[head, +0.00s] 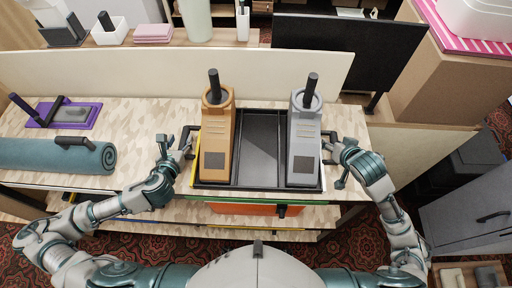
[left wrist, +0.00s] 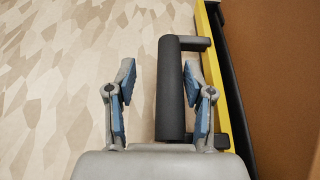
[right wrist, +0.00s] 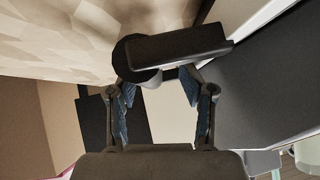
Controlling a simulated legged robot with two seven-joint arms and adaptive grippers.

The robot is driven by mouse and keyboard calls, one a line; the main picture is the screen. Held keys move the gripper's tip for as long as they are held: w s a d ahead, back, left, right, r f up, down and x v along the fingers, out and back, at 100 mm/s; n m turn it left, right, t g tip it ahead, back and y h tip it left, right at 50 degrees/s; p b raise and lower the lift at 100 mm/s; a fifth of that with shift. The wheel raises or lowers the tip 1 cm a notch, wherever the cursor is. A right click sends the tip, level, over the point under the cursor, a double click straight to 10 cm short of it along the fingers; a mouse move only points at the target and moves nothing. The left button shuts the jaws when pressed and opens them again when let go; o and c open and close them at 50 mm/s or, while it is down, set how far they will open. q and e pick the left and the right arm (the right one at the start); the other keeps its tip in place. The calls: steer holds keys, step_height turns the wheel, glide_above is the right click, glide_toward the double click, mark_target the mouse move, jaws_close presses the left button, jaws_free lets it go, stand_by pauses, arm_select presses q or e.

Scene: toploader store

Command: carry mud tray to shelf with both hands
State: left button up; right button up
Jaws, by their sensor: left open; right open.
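The black mud tray (head: 258,150) lies on the patterned counter and holds a brown boot-like object (head: 217,140) and a grey one (head: 304,140), each with a black post on top. My left gripper (head: 183,148) is at the tray's left side. In the left wrist view its open fingers straddle the black left handle (left wrist: 170,90), the right finger closer to it. My right gripper (head: 335,152) is open at the tray's right side. In the right wrist view the black right handle (right wrist: 180,50) is just beyond its fingertips; contact is unclear.
A rolled teal mat (head: 50,155) and a purple tray (head: 65,113) lie on the counter's left. A cream panel (head: 130,78) and a black screen-like panel (head: 350,48) stand behind. An orange drawer-like front (head: 255,209) is below the counter.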

arm_select(q)
steer(key=shift+d, duration=0.3)
arm_select(e)
steer(key=shift+d+r, duration=0.25)
steer(key=shift+r, duration=0.2)
arm_select(q)
steer(key=shift+d+r, duration=0.1)
steer(key=shift+d, duration=0.3)
arm_select(e)
steer(key=r, duration=0.4)
steer(key=shift+w+d+r, duration=0.1)
steer(key=shift+d+r, duration=0.1)
steer(key=shift+r, duration=0.15)
arm_select(q)
steer(key=shift+a, duration=0.35)
arm_select(e)
steer(key=r, duration=0.2)
steer(key=a+r, duration=0.1)
steer(key=shift+r, duration=0.35)
arm_select(q)
steer(key=shift+a, duration=0.25)
steer(key=shift+d, duration=0.5)
arm_select(e)
steer(key=shift+d+r, duration=0.3)
